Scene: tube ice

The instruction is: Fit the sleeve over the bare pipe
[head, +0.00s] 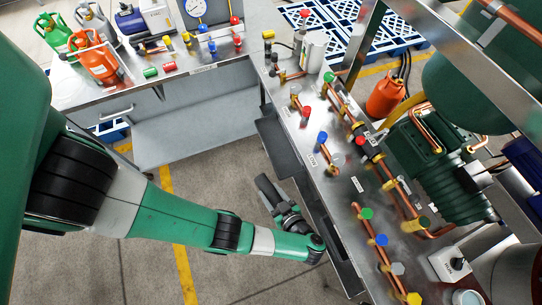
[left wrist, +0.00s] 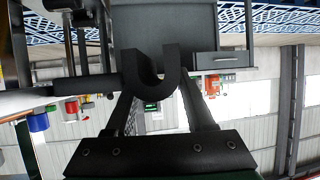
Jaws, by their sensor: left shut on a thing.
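My left gripper (head: 281,207) hangs beside the near edge of the steel bench, shut on a dark sleeve (head: 267,190). In the left wrist view the sleeve (left wrist: 171,88) shows as a black U-shaped piece with an open channel, between the two fingers of my left gripper (left wrist: 166,96). Several copper pipes stand on the bench, among them one pipe (head: 328,154) near the gripper and another pipe (head: 383,257) nearer the camera. I cannot tell which is the bare pipe. The sleeve is apart from these pipes in the head view. My right gripper is not in view.
The steel bench (head: 345,205) carries coloured caps and valves. A green compressor (head: 440,165) and an orange cylinder (head: 386,97) stand beyond it. A second table (head: 205,82) at the back left holds gauges and bottles. The floor left of the bench is open.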

